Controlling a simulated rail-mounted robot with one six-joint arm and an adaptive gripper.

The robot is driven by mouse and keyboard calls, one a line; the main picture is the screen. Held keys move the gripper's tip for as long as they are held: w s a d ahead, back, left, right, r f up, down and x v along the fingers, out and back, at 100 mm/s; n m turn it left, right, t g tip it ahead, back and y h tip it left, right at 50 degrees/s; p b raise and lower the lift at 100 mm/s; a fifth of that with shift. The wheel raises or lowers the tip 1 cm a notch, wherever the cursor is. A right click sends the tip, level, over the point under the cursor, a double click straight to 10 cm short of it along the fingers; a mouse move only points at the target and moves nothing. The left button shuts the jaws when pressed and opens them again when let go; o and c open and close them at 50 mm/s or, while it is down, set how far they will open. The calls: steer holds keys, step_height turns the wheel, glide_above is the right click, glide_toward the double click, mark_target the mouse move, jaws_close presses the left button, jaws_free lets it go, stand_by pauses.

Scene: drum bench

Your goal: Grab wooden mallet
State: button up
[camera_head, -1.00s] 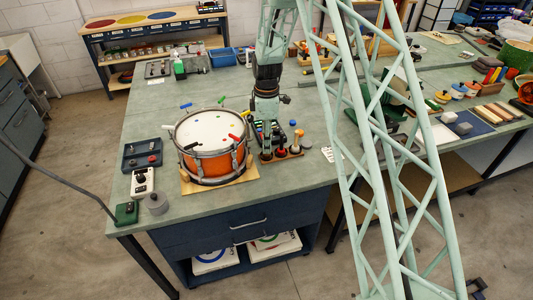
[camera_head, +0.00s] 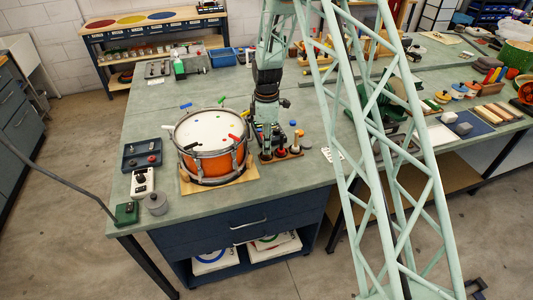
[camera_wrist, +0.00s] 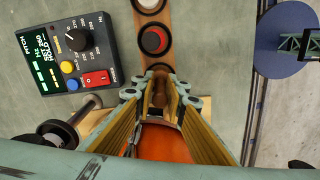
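A small brown wooden piece (camera_wrist: 161,88), probably the wooden mallet, stands between my fingers in the wrist view. My gripper (camera_wrist: 160,100) has its fingers apart on either side of it, and I see no clear contact. In the head view my gripper (camera_head: 266,146) points down at the left end of the wooden rack (camera_head: 282,157), beside the drum. The mallet is hidden behind my gripper there. The rack holds other tools, including a red-and-black one (camera_wrist: 153,40) just beyond the brown piece.
The orange drum (camera_head: 207,146) stands close to the left of my gripper, and its orange shell (camera_wrist: 162,142) shows below my fingers in the wrist view. A pitch meter (camera_wrist: 73,48) lies at upper left there. A blue-topped item (camera_head: 292,123) stands behind the rack.

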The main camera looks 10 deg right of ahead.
jaws_close()
steer(key=shift+r, duration=0.15)
steer(key=shift+r, duration=1.55)
steer(key=s+a+r, duration=0.1)
steer(key=s+a, duration=0.1)
steer(key=s, duration=1.4)
steer(key=shift+a+r, duration=0.15)
steer(key=shift+r, duration=0.15)
